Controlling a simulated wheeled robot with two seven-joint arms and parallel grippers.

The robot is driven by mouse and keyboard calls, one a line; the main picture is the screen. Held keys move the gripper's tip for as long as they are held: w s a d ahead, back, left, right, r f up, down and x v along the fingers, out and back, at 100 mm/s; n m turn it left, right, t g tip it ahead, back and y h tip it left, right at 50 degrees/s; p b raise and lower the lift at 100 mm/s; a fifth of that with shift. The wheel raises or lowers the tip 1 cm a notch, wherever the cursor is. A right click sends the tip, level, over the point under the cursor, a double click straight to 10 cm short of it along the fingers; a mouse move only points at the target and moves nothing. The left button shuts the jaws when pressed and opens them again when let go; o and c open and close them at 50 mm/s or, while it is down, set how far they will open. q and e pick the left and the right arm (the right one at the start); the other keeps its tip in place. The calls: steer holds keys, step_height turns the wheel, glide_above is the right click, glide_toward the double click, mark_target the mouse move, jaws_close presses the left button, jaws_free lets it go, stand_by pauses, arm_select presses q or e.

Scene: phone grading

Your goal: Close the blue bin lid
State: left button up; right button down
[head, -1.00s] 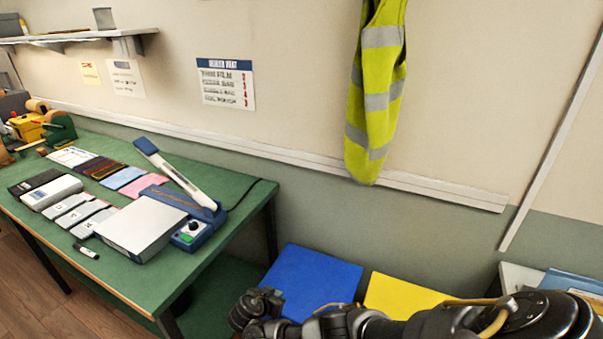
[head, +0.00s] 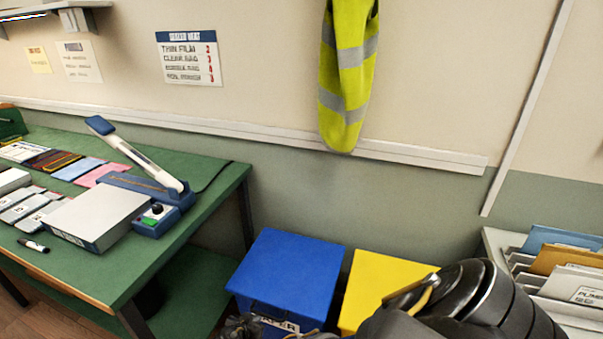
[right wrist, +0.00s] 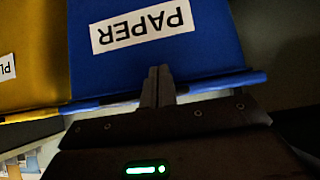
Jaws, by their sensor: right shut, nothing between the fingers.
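The blue bin (head: 285,272) stands on the floor right of the green table. Its blue lid (head: 290,260) looks flat and down over the bin, with part of the PAPER label (head: 278,326) below its front edge. In the right wrist view the label (right wrist: 143,24) is upside down on the blue front (right wrist: 210,45). My right gripper (right wrist: 158,75) is shut and empty, its fingertips in front of the bin by the lid's edge; I cannot tell if they touch. In the head view only a dark part of it shows at the bottom edge. My left gripper is not in view.
A yellow bin (head: 385,285) stands close on the right of the blue one. The green table (head: 180,240) with a sealer is to the left. A file rack (head: 500,250) is at the right. The wall is close behind the bins.

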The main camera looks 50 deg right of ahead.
steer(key=shift+a+r, duration=0.2)
steer(key=shift+r, duration=0.1)
steer(key=shift+s, duration=0.1)
steer(key=p+v, duration=0.4)
steer(key=v, duration=0.7)
